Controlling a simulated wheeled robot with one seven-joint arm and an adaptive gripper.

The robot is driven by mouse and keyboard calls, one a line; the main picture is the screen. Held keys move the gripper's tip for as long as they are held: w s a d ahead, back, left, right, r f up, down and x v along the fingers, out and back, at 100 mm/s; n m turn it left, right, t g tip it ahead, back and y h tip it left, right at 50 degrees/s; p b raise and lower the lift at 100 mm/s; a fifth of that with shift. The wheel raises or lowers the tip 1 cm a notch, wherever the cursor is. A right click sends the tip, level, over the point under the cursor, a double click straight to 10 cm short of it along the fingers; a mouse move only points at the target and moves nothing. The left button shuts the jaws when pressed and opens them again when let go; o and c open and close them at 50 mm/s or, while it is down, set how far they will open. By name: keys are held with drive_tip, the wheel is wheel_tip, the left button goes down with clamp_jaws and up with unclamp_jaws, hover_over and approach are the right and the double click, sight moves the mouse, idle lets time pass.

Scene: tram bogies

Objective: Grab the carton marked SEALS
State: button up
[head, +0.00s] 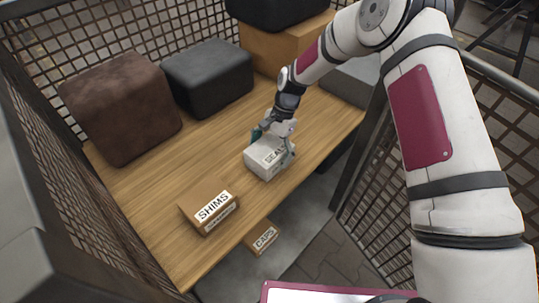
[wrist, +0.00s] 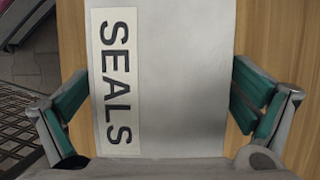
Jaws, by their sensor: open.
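The SEALS carton (head: 264,161) is a pale grey-white box on the wooden table, near its front edge. In the wrist view the carton (wrist: 182,80) fills the middle, with its SEALS label along the left part of its top. My gripper (head: 272,143) is over the carton from above. In the wrist view my gripper (wrist: 160,108) is open, with one green-padded finger on each side of the carton.
The SHIMS carton (head: 210,211) stands on the table (head: 165,253) at the front left. The CAPS carton (head: 262,238) is lower, beyond the front edge. A brown block (head: 120,108) and a dark block (head: 208,77) stand at the back. Mesh fencing (head: 80,40) surrounds the area.

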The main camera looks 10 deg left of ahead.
drive_tip(key=c, duration=1.2)
drive_tip(key=shift+r, duration=0.1)
